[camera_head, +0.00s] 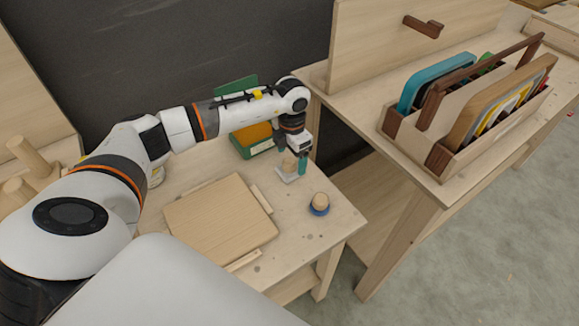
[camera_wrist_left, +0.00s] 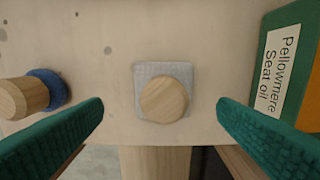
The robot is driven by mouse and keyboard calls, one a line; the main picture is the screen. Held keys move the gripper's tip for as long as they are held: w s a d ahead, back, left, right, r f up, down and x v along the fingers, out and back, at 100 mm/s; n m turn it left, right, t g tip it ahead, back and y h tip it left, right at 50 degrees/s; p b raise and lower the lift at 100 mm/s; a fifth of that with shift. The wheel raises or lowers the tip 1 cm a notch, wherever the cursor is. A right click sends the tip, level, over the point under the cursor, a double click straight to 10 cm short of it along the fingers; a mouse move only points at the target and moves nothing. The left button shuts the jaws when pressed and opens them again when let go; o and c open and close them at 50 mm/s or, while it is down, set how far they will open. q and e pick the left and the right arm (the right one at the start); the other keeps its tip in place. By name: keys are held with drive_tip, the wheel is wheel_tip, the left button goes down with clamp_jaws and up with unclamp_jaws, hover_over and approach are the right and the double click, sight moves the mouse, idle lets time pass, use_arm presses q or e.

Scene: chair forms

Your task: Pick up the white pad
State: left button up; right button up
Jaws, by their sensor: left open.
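The white pad (camera_head: 286,178) is a pale square with a round wooden knob on top. It lies on the small wooden table (camera_head: 335,222), near the table's right side. In the left wrist view the pad (camera_wrist_left: 140,79) is pale grey and textured, and its wooden knob (camera_wrist_left: 165,100) stands between the fingers. My left gripper (camera_head: 291,160) is over the pad with its fingers pointing down. In the left wrist view its two green fingertips (camera_wrist_left: 160,115) are wide apart, one on each side of the knob, with nothing gripped. My right gripper is not in view.
A blue pad with a wooden knob (camera_head: 319,204) stands close by on the table. A green box labelled "Pellowmere Seat oil" (camera_wrist_left: 277,65) is on the other side. A flat wooden board (camera_head: 220,222) lies nearby. A wooden rack (camera_head: 440,160) stands on the right bench.

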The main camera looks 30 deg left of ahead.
sight(289, 161)
use_arm(q)
drive_tip(key=shift+s+a+f, duration=0.1)
drive_tip(key=shift+a+f, duration=0.05)
drive_tip(key=shift+f, duration=0.85)
drive_tip(key=shift+a+f, duration=0.1)
drive_tip(key=shift+f, duration=0.85)
drive_tip(key=c, duration=1.1)
drive_tip(key=shift+r, duration=0.15)
wheel_tip(289, 161, up, 10)
drive_tip(key=shift+f+b, duration=0.1)
drive_tip(key=shift+b, duration=0.25)
drive_tip(key=shift+o, duration=1.1)
drive_tip(key=shift+c, duration=0.4)
